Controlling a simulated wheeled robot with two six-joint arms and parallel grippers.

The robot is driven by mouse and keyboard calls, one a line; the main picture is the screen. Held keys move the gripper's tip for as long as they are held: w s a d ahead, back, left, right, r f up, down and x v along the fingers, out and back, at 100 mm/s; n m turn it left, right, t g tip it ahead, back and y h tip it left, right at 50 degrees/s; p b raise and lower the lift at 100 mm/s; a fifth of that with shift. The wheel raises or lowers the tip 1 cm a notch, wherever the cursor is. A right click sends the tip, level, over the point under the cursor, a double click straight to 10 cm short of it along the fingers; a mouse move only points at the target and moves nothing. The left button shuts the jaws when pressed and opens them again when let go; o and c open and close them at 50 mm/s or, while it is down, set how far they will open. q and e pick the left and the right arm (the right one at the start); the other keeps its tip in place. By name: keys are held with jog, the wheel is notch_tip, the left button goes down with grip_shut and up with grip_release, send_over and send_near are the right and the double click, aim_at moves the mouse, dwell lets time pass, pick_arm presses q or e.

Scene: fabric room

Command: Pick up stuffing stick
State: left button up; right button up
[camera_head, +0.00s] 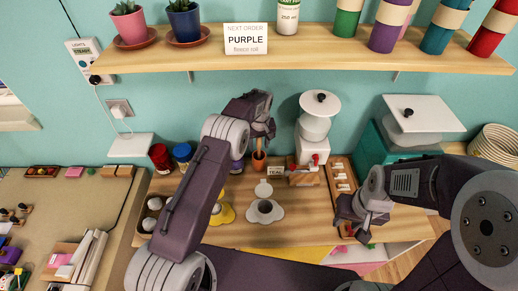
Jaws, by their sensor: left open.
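A slim brown stick, which looks like the stuffing stick (258,145), stands upright in a small terracotta-coloured cup (258,162) at the back of the wooden worktop. My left gripper (264,128) is open just above the cup, at the stick's upper part. I cannot tell whether its fingers touch the stick, as the gripper hides its top. My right gripper (357,231) points down over the right front of the worktop, away from the stick. Its jaw state is unclear.
A white-topped machine (314,125) with a red part stands right of the cup. A "TEAL" card (276,172), a white flower-shaped piece (265,211) and a wooden tray (341,178) are nearby. Red (160,157) and blue (182,154) jars stand left. A shelf (300,62) hangs above.

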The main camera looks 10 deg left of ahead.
pick_arm(q)
jog(key=shift+w+f, duration=0.1)
jog(key=shift+f, duration=0.25)
grip_shut()
